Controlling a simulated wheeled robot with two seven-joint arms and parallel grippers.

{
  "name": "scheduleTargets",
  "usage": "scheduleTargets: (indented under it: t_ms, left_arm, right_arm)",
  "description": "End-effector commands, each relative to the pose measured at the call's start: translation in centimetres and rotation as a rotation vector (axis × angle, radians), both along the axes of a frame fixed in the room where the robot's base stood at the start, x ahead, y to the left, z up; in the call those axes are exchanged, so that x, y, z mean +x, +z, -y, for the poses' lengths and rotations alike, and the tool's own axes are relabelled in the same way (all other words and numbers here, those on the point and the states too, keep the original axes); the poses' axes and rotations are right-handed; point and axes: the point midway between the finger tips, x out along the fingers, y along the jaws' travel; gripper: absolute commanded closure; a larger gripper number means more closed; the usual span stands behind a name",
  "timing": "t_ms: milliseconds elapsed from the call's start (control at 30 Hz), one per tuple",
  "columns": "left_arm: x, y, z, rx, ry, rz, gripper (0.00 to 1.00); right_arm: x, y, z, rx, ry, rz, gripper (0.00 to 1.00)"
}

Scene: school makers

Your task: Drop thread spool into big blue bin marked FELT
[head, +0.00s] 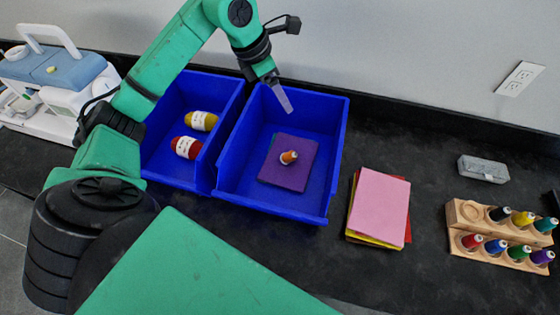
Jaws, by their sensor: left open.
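An orange thread spool (289,157) lies on purple felt sheets (299,178) inside the right-hand big blue bin (325,197). No FELT marking can be read on the bin from here. My left gripper (283,100) is above the back part of this bin, up and left of the spool and apart from it. It is open and seen partly from the side, with nothing held. My right gripper is not in view.
A second blue bin (224,100) at left holds yellow and red yarn. A sewing machine (62,80) stands far left. Stacked felt (380,204), a wooden rack (468,212) with several spools and a grey box (483,168) are at right.

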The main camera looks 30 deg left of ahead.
Motion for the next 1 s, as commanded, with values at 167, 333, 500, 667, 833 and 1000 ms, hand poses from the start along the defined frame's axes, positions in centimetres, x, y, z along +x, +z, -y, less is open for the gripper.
scheduleTargets:
  t_ms: [167, 333, 500, 667, 833, 1000]
  left_arm:
    - [-1.5, 5.0, -1.4, 0.001, 0.002, 0.007, 0.26]
    - [-2.7, 8.9, -2.3, -0.001, 0.001, 0.004, 0.26]
    - [-3.3, 10.3, -2.7, 0.0, 0.0, 0.0, 0.26]
    - [-3.3, 10.3, -2.7, 0.0, 0.0, -0.001, 0.26]
    - [-3.3, 10.2, -2.7, 0.0, 0.0, -0.001, 0.26]
    - [-3.3, 10.2, -2.7, -0.001, 0.0, -0.001, 0.26]
  right_arm:
    - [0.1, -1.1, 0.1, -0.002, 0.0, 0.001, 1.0]
    - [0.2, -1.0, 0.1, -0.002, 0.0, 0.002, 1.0]
    - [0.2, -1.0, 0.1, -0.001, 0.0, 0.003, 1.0]
    - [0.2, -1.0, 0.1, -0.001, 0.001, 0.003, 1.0]
    - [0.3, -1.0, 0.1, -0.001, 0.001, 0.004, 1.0]
    - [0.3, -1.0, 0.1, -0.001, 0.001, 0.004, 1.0]
